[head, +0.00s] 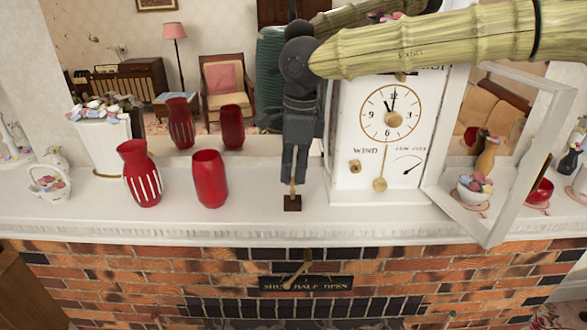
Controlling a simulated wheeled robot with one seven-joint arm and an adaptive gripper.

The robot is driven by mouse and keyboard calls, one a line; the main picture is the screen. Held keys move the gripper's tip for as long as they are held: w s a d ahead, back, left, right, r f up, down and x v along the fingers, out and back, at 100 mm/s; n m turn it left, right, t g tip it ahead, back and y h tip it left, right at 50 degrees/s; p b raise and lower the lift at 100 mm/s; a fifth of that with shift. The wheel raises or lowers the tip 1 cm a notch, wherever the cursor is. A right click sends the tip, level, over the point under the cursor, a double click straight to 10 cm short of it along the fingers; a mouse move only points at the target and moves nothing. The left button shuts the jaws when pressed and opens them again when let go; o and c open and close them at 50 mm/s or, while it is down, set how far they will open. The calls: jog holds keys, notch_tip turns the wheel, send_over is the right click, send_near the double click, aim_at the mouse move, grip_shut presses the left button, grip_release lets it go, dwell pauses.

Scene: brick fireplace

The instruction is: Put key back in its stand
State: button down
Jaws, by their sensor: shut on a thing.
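My gripper (294,178) points straight down over the white mantel shelf, just left of the clock. It is shut on the key (293,188), a thin brass piece that shows below the fingertips. The fingers hide the key's upper part. A small dark brown block, the stand (292,204), sits on the mantel directly under the key. The key's lower end meets the stand's top in the picture; I cannot tell whether it is in the stand or just above it.
The white clock (345,178) stands close right, its glazed door (497,225) swung open toward the front. A striped red vase (140,180) and a plain red vase (210,182) stand left. A brass lever (298,268) is on the brick front below. The mantel between plain vase and stand is clear.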

jog(key=shift+f, duration=0.9)
jog(key=c, duration=1.6)
grip_release()
jog(key=shift+o, duration=0.4)
jog(key=o, duration=0.4)
jog(key=shift+o, duration=0.2)
jog(key=shift+r, duration=0.1)
jog(key=shift+r+p, duration=1.15)
jog(key=shift+p, duration=0.4)
jog(key=shift+r+p, duration=0.4)
jog(key=shift+r, duration=1.85)
